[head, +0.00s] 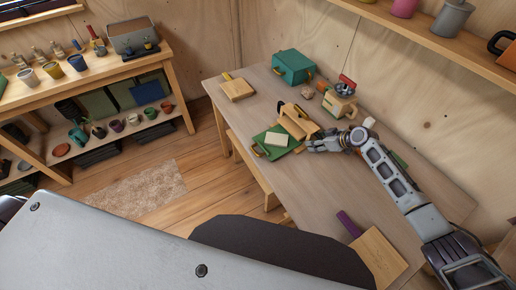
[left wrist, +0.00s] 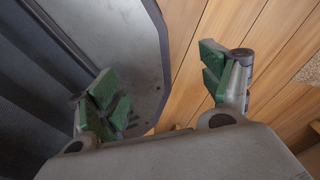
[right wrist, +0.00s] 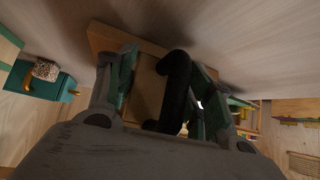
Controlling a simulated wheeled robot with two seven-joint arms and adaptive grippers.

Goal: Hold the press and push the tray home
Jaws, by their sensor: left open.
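The wooden press (head: 297,121) stands on the table behind the green tray, with an arched handle on top. The green tray (head: 262,149) lies flat just in front of it, with a pale block (head: 277,139) on it. My right gripper (head: 312,146) is low at the right side of the press. In the right wrist view its fingers (right wrist: 162,95) are on either side of a black handle (right wrist: 176,80) and a wooden part, and look closed on them; the contact is dark. My left gripper (left wrist: 160,88) is open and empty above the floor, outside the head view.
A teal box (head: 292,66), a small tan grinder-like box (head: 340,102) and a board (head: 237,89) stand farther back on the table. A board with a purple-handled tool (head: 378,252) lies nearer. The tabletop between is clear. A shelf unit (head: 100,85) stands at left.

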